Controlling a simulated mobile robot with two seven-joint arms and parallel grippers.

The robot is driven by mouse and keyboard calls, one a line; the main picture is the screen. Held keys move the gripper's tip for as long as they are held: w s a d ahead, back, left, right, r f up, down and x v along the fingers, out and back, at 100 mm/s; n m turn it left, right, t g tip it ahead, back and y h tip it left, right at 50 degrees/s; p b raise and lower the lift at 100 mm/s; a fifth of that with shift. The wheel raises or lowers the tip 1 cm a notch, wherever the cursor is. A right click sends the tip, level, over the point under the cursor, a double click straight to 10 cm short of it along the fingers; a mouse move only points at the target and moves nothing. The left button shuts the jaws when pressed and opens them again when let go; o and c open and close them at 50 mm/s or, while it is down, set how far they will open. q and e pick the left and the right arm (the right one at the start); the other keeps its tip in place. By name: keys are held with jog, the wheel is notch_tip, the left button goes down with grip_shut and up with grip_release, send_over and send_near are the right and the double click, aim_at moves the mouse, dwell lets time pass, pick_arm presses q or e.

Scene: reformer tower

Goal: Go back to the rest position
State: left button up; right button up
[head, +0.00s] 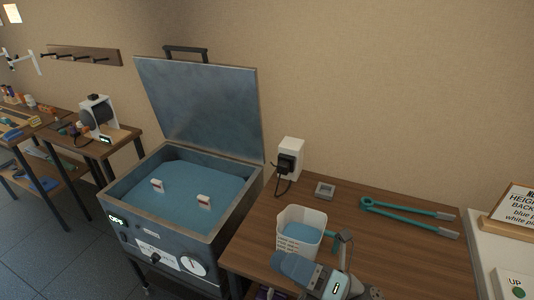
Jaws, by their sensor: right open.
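My right gripper (345,240) is at the bottom of the head view, low over the front of the wooden table (385,235). It is open, and I see nothing held in it. It is beside the right side of a white basket (301,232) with blue material inside; I cannot tell if they touch. A grey-blue piece (292,268) in front of the basket lies against my right wrist; I cannot tell whether it is mine. My left gripper is out of view.
A grey heated box (150,232) with a raised lid (205,108) holds blue fill and two small white pieces. A sign (515,208) stands at right.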

jog(key=w+d+f+m+t+h, duration=0.1)
jog(key=d+f+m+t+h, duration=0.5)
jog(key=m, duration=0.7)
jog(key=w+d+f+m+t+h, duration=0.1)
jog(key=d+f+m+t+h, duration=0.3)
jog(key=f+m+h, duration=0.65)
jog(key=s+d+f+m+g+h, duration=0.1)
jog(key=s+d+f+m+g, duration=0.2)
jog(key=s+f+m, duration=0.3)
jog(key=s+d+f+m+g+h, duration=0.1)
jog(key=s+d+f+m+g, duration=0.1)
jog(key=s+f+m+g, duration=0.35)
pick_arm(q)
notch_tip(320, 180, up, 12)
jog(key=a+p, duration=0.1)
jog(key=p, duration=1.3)
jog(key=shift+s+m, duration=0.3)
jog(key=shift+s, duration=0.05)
pick_arm(e)
notch_tip(320, 180, up, 13)
jog(key=d+t, duration=0.1)
jog(key=t, duration=0.1)
jog(key=shift+w+f, duration=0.15)
jog(key=shift+w, duration=0.25)
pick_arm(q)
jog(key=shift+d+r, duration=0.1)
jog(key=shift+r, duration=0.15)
pick_arm(e)
jog(key=shift+t, duration=0.25)
